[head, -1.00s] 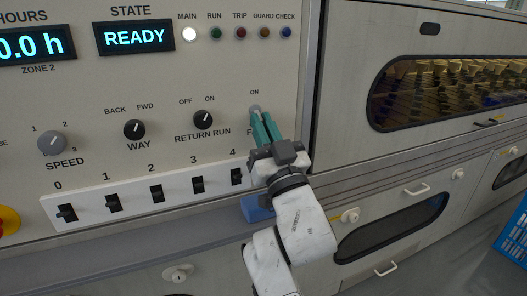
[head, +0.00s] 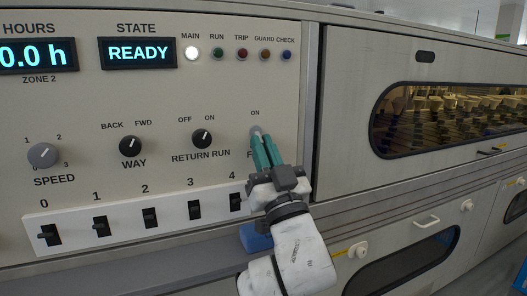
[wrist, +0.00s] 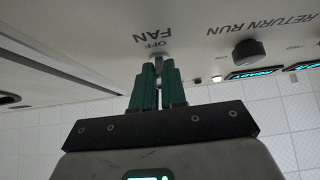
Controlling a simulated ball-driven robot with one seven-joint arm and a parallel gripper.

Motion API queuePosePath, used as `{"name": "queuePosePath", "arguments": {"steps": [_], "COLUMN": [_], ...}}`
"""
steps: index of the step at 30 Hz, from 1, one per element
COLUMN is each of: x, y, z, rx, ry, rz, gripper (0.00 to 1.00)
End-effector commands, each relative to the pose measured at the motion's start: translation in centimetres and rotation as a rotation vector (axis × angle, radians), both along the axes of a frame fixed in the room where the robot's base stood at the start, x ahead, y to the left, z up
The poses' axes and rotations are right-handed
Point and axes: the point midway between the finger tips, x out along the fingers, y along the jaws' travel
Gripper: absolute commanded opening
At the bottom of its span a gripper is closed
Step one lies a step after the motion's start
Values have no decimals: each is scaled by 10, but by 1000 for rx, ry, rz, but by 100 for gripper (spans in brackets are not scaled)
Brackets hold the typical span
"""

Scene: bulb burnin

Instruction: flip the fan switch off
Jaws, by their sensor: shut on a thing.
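The fan switch (head: 256,131) is a small grey lever on the control panel, below an ON label and right of the RETURN RUN knob. My gripper (head: 263,145) has its teal fingers shut on the lever from below, and they hide most of it and of the FAN label. In the wrist view the fan switch (wrist: 158,61) shows between the fingertips of my gripper (wrist: 159,72), beside the OFF and FAN lettering. I cannot tell exactly which way the lever is tilted.
The RETURN RUN knob (head: 202,139) is close to the left of my fingers. The numbered slide switches (head: 150,218) run below. A blue block (head: 256,238) lies behind my wrist. The windowed cabinet (head: 345,120) stands right of the panel.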

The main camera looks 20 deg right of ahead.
Motion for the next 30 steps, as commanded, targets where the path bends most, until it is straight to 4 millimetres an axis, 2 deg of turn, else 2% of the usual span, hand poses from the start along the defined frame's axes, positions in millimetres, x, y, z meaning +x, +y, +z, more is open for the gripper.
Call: {"name": "queuePosePath", "arguments": {"steps": [1, 2, 3, 10, 20, 25, 30], "x": [1, 1, 1, 0, -4, -24, -50], "y": [0, 0, 0, 0, 1, 1, 2], "z": [-1, -1, -1, -1, -5, -21, -45], "rx": [0, 0, 0, 0, 0, -2, 0], "ry": [3, 3, 3, 2, 2, 3, 3], "rz": [0, 0, 0, 0, 1, 2, 4], "gripper": [0, 13, 16, 37, 37, 37, 37]}}
